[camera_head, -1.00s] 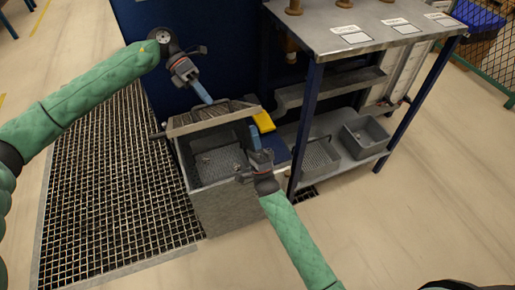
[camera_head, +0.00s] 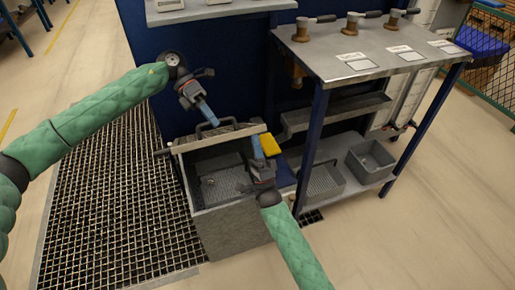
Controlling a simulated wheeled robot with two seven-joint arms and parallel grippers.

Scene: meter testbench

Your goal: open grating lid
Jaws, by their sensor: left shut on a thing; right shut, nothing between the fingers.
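The grating lid (camera_head: 232,134) stands raised along the back edge of a grey metal box (camera_head: 235,232), and the box's interior is open to view. A dark handle (camera_head: 228,120) shows on top of the lid. My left gripper (camera_head: 211,119) comes down from above and is shut on the lid's handle; the exact contact is small in the picture. My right gripper (camera_head: 255,146) is shut and empty over the box's right side, pointing up beside the lid's right end.
A yellow block (camera_head: 270,145) sits just right of the lid. A metal workbench (camera_head: 375,60) with a lower shelf holding a grey bin (camera_head: 370,160) stands to the right. Floor grating (camera_head: 115,200) lies left of the box. Open floor (camera_head: 430,235) lies in front.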

